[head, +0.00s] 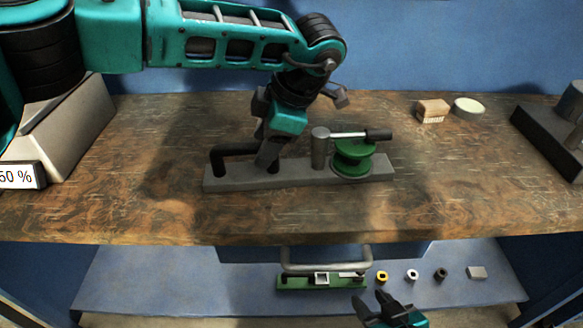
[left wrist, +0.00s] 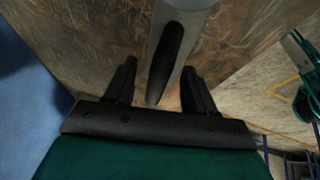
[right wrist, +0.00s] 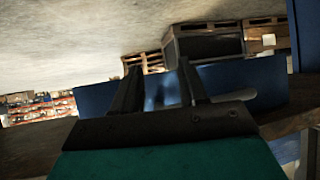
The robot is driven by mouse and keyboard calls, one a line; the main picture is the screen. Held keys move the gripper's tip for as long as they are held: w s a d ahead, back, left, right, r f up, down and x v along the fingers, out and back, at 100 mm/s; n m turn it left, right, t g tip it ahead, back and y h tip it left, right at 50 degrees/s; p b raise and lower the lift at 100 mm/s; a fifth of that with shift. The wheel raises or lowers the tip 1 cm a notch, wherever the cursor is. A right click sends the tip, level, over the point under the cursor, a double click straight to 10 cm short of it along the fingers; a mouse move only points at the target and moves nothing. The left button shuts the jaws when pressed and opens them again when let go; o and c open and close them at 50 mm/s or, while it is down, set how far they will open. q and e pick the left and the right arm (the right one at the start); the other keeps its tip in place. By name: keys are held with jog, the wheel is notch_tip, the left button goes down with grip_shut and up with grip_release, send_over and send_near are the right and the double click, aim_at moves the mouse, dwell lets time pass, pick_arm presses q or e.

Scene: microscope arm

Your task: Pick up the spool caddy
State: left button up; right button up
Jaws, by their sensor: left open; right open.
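The spool caddy (head: 300,174) is a long grey base on the wooden bench. It has a black bar handle (head: 235,149) at its left end, a grey post with a black-tipped lever in the middle, and a green spool (head: 353,158) at its right. My left gripper (head: 268,158) is open and points down at the handle, partly hiding it. In the left wrist view the black handle (left wrist: 167,62) lies between the spread fingers; contact cannot be told. My right gripper (head: 372,304) is open and empty, low in front of the bench; its fingers also show in the right wrist view (right wrist: 156,85).
A dark device (head: 550,135) stands at the right edge, a grey box (head: 70,125) at the left. A lower shelf (head: 240,300) below the bench holds a green tray and small parts.

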pick_arm(q)
jog(key=shift+f, duration=0.1)
jog(key=shift+c, duration=0.4)
grip_shut()
dwell(0.9)
